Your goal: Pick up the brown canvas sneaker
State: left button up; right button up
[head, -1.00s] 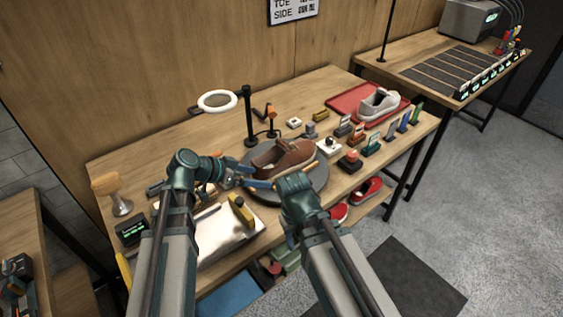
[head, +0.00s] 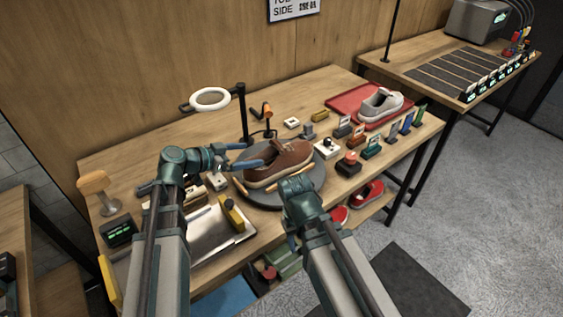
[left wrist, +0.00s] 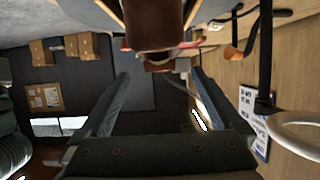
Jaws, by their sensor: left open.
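The brown canvas sneaker (head: 284,160) lies on a dark round turntable (head: 262,200) in the middle of the bench. My left gripper (head: 246,155) is open at the sneaker's left end, its fingers pointing toward it. In the left wrist view, the brown sneaker (left wrist: 154,22) shows at the top, between and beyond the spread fingertips (left wrist: 158,74). Nothing is held between those fingers. My right gripper (head: 299,187) is in front of the sneaker, low over the turntable's near edge. Its fingers are mostly hidden behind its own body.
A ring lamp (head: 210,98) and a black post (head: 242,112) stand behind the turntable. A metal tray (head: 212,243) lies at front left. A white sneaker (head: 381,103) sits on a red tray (head: 345,97). Small blocks crowd the right. The bench's back left is clear.

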aim_at(277, 152)
pick_arm(q)
jog(key=b+x, duration=0.2)
jog(key=x, duration=0.4)
jog(key=shift+f, duration=0.2)
jog(key=shift+w+d+f, duration=0.1)
jog(key=shift+w+d, duration=0.1)
jog(key=shift+d, duration=0.15)
jog(key=b+x, duration=0.2)
jog(key=x, duration=0.3)
jog(key=shift+d+f, duration=0.1)
jog(key=shift+f, duration=0.15)
jog(key=shift+r, duration=0.1)
